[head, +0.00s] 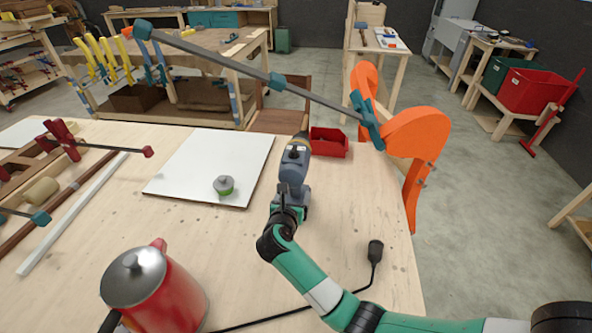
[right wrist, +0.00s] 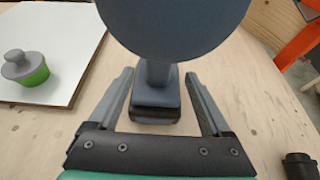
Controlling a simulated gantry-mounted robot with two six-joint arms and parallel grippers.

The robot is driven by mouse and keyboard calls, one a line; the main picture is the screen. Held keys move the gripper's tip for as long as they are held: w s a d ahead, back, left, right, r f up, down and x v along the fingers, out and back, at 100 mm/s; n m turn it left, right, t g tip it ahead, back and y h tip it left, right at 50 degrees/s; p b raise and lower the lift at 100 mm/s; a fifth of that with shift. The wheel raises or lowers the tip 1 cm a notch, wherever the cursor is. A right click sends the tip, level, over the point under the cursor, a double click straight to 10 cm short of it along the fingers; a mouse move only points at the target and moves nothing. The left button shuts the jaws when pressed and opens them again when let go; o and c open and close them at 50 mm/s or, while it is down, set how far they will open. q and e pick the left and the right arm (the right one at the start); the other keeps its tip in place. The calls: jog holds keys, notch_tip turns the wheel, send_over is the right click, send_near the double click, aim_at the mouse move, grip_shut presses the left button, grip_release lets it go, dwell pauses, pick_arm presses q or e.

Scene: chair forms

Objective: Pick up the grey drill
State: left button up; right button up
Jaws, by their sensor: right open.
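The grey drill (head: 293,168) stands upright on the wooden table near its right side, with its body over its base. In the right wrist view its rounded body (right wrist: 172,25) fills the top, and its handle and base (right wrist: 156,98) show below. My right gripper (right wrist: 160,76) is open, with one finger on each side of the handle and a gap on both sides. In the head view my right gripper (head: 287,210) is at the near side of the drill, partly hidden by the drill and wrist. My left gripper is not in view.
A white board (head: 205,165) with a green and grey round object (head: 223,185) lies left of the drill. A red bin (head: 330,143) is behind it. A red kettle (head: 165,295) and a black cable plug (head: 375,250) are nearer. Orange clamped chair parts (head: 418,135) stand at the table's right edge.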

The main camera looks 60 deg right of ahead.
aim_at(295, 190)
jog(key=b+x, duration=0.1)
jog(key=x, duration=0.3)
jog(key=shift+w+d, duration=0.15)
jog(key=shift+d, duration=0.1)
jog(key=shift+a, duration=0.1)
grip_shut()
dwell(0.8)
jog(key=shift+r, duration=0.15)
